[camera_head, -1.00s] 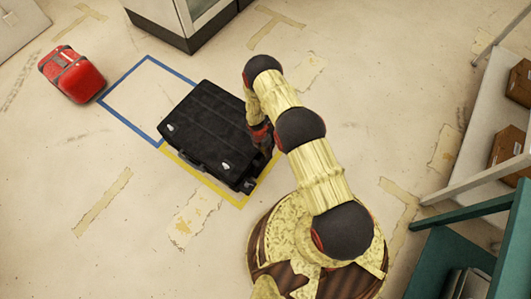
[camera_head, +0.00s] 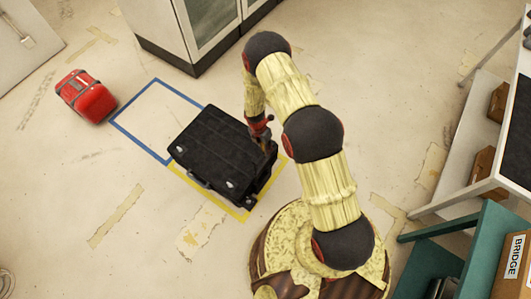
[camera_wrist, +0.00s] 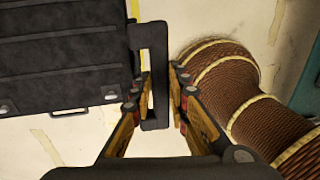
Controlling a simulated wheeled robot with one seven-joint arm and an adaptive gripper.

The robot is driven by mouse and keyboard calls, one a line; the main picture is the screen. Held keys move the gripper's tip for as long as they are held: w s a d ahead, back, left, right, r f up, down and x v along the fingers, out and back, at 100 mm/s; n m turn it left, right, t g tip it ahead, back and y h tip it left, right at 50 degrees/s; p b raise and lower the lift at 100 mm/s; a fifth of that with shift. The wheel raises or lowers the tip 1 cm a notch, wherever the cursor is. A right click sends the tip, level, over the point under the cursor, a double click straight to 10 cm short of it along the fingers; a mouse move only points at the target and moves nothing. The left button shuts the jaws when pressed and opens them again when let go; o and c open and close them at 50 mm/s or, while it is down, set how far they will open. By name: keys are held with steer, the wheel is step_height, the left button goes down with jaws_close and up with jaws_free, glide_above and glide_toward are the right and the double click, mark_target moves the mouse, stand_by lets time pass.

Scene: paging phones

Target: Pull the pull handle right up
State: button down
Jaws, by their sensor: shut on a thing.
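In the head view my gripper (camera_head: 262,132) is at the case's right edge, and the handle there is mostly hidden by my arm. A smaller side grip (camera_wrist: 69,112) shows along the case's lower edge in the wrist view.
A blue tape square (camera_head: 125,130) lies empty left of the case. A red bag (camera_head: 86,96) is on the floor at far left. A cabinet (camera_head: 190,35) stands behind. A table with boxes (camera_head: 485,175) and a green shelf (camera_head: 470,235) are at right.

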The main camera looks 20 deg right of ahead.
step_height(320, 180, up, 5)
steer(key=shift+w+f+p, duration=0.1)
steer(key=shift+p, duration=0.85)
steer(key=shift+w+r, duration=0.15)
steer(key=shift+r, duration=0.05)
steer(key=c, duration=2)
jaws_free()
steer(key=shift+f, duration=0.1)
steer(key=r, duration=0.4)
steer(key=w+a+r, duration=0.1)
steer(key=r, duration=0.6)
steer(key=shift+w+a+r, duration=0.2)
steer(key=shift+w+r, duration=0.15)
steer(key=shift+r, duration=0.05)
